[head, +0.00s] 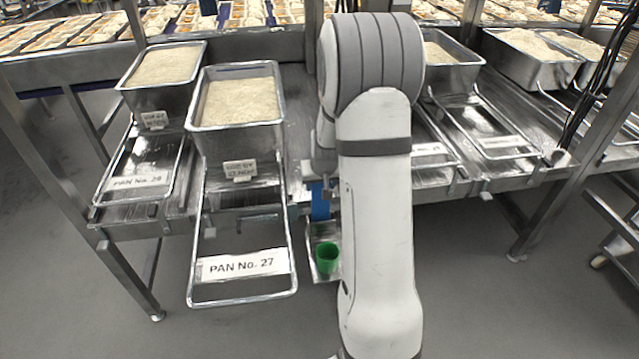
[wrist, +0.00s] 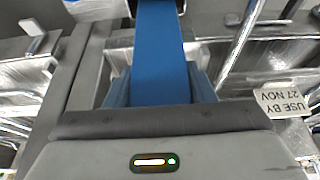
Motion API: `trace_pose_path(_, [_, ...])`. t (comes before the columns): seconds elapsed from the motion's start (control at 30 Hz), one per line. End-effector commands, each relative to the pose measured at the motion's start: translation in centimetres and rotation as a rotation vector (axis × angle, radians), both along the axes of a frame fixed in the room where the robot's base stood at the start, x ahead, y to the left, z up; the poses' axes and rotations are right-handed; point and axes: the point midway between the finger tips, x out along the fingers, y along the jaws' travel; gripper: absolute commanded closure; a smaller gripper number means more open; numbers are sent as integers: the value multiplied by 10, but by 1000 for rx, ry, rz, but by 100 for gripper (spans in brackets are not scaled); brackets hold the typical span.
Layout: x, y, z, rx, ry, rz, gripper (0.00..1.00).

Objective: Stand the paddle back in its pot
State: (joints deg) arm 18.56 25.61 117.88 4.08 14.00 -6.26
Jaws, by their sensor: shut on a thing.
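The blue paddle (head: 320,205) shows as a short upright strip left of my arm in the head view. In the wrist view the blue paddle (wrist: 158,50) runs up from between the jaws. My gripper (wrist: 160,100) is shut on it; in the head view my arm mostly hides the gripper. The green pot (head: 327,257) stands upright on a small metal tray at the table's front, partly beside my arm. The paddle shows above the pot in the picture, with a gap between them. I cannot tell how well they line up in depth.
Rice pans stand left of my arm, PAN No. 27 (head: 237,135) nearest and another pan (head: 160,88) beyond it. More pans (head: 450,75) stand at the right. A wire frame with a label (head: 243,264) juts out at front left. Grey floor is clear in front.

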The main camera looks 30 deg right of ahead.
Motion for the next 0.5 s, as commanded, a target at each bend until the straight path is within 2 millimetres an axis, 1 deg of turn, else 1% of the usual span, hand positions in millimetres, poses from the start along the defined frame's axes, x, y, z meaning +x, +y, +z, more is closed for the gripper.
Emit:
trace_pose_path(0.13, [0, 0, -5, 0, 0, 0, 73])
trace_pose_path(0.4, [0, 0, -5, 0, 0, 1, 73])
trace_pose_path(0.43, [0, 0, -5, 0, 0, 1, 49])
trace_pose_path(0.5, [0, 0, -5, 0, 0, 1, 43])
